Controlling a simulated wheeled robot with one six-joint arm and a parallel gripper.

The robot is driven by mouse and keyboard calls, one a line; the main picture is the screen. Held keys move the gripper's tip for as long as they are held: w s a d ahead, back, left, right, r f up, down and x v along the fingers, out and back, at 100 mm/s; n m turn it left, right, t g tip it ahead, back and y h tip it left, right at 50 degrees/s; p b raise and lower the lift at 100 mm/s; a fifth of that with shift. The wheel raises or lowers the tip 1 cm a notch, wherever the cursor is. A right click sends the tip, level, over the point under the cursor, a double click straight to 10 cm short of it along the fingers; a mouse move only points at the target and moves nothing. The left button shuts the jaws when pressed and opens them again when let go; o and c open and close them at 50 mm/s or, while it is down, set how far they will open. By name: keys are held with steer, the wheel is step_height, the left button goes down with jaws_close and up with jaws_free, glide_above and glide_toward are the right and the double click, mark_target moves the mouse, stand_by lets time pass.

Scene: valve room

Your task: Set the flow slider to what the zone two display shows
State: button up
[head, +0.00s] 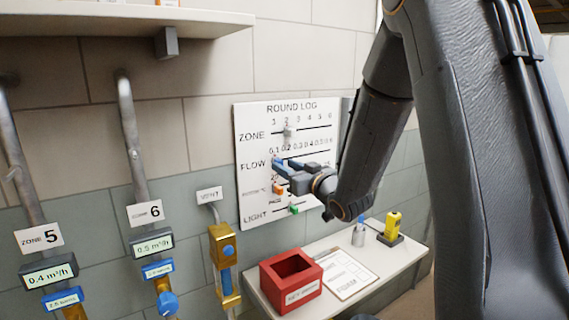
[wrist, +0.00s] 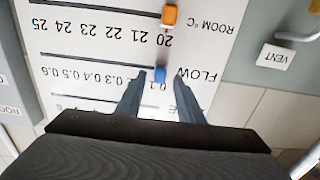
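The round log board (head: 250,205) hangs on the wall with its zone, flow, room °C and light scales. The blue flow slider (wrist: 160,73) stands near the 0.1 mark in the upside-down wrist view. My gripper (wrist: 158,88) is open, with one finger on each side of the slider's line. The slider shows between and just beyond the fingertips; I cannot tell whether they touch it. In the head view my gripper (head: 281,166) is at the flow row and hides part of it. The left finger covers the 0.2 label. No zone two display is in view.
The zone slider (head: 289,132) is near 2. The orange room slider (wrist: 169,15) is near 20. Zone 5's display (head: 49,275) reads 0.4 m³/h; zone 6's (head: 152,246) reads 0.5. A shelf (head: 408,275) below carries a red bin (head: 275,290), clipboard and yellow device.

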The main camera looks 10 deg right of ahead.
steer(key=shift+w+a, duration=0.25)
steer(key=shift+w, duration=0.4)
jaws_close()
